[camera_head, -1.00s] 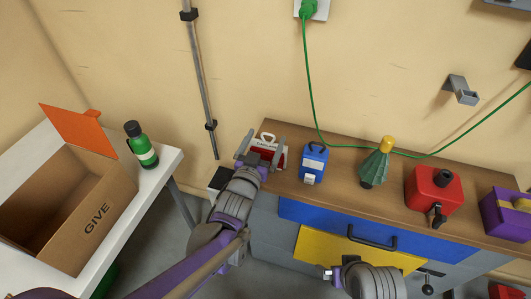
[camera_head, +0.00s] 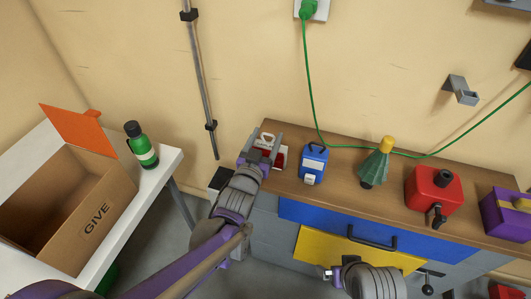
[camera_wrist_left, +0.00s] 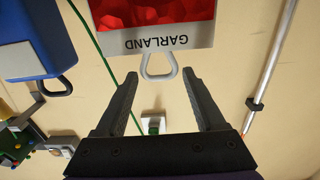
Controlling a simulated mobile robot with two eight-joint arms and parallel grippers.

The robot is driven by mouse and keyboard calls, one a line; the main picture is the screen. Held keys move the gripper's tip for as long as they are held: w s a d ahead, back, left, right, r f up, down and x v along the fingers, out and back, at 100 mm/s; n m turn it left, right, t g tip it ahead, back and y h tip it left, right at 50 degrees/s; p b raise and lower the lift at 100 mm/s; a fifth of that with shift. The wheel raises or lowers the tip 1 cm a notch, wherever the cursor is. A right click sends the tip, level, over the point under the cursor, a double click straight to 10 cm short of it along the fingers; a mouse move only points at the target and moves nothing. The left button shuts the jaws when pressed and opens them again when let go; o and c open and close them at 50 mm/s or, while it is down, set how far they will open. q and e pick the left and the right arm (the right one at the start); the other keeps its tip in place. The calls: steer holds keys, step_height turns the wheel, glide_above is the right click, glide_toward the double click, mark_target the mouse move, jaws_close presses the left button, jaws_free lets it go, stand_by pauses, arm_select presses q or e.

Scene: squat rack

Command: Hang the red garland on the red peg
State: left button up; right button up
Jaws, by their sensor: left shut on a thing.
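The red garland (camera_wrist_left: 155,12) is a package with red contents, a pale label reading GARLAND and a loop handle. In the head view the garland (camera_head: 280,158) stands at the left end of the wooden cabinet top. My left gripper (camera_head: 264,146) is shut on it; in the wrist view the left gripper (camera_wrist_left: 159,78) has the loop handle between its fingertips. The arm hides part of the package in the head view. My right arm shows at the bottom of the head view, and its jaw state cannot be made out. I cannot make out a red peg.
Right of the garland on the cabinet top (camera_head: 335,180) stand a blue package (camera_head: 314,163), a green tree (camera_head: 376,165), a red canister (camera_head: 433,190) and a purple box (camera_head: 507,213). A green cord (camera_head: 307,75) hangs behind. At left, an open cardboard box (camera_head: 95,215) and green bottle (camera_head: 142,148) stand on a white table.

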arm_select(q)
steer(key=shift+r+p, duration=0.5)
steer(key=shift+r, duration=0.2)
stand_by(0.4)
step_height(320, 180, up, 9)
steer(key=p, duration=0.6)
steer(key=shift+p, duration=0.35)
stand_by(0.5)
steer(key=shift+f, duration=0.1)
steer(key=w+a+f+n+y+p, duration=0.1)
steer(key=w+a, duration=0.3)
steer(key=a, duration=0.5)
steer(key=w+a+f+n+y+p, duration=0.2)
steer(key=w+a+f+y, duration=0.1)
steer(key=a, duration=0.5)
steer(key=shift+w+a+f+n+t+y+p, duration=0.3)
steer(key=shift+w+a+f+t+y+p, duration=0.15)
steer(key=shift+y, duration=0.35)
steer(key=shift+d+r, duration=0.1)
steer(key=shift+w+r, duration=0.1)
